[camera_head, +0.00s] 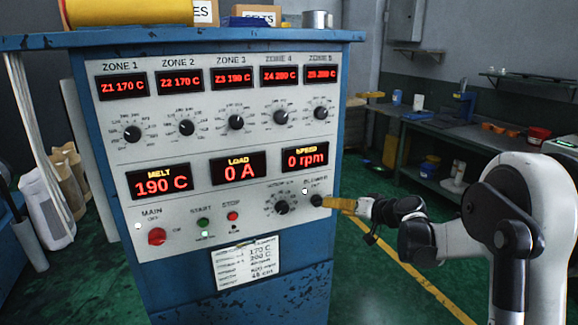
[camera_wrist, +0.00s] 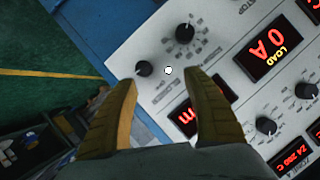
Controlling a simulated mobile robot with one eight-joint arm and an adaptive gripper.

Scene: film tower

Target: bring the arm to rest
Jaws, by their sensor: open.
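My gripper (camera_head: 338,204) has tan fingers and is at the lower right edge of the blue control cabinet (camera_head: 343,130), close to the black blower knob (camera_head: 317,200). In the wrist view my gripper (camera_wrist: 166,82) is open, with nothing between its fingers. The blower knob (camera_wrist: 145,68) shows just beyond the left fingertip, and a small white lamp (camera_wrist: 168,71) shows between the tips. I cannot tell whether a finger touches the knob. The speed display (camera_head: 305,158) reads 0 rpm. My arm reaches in from the right.
The panel carries several zone knobs and displays, a red main knob (camera_head: 157,236) and small start and stop buttons. A workbench (camera_head: 440,130) with bins stands behind my arm. Green floor with a yellow line (camera_head: 425,283) is clear right of the cabinet.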

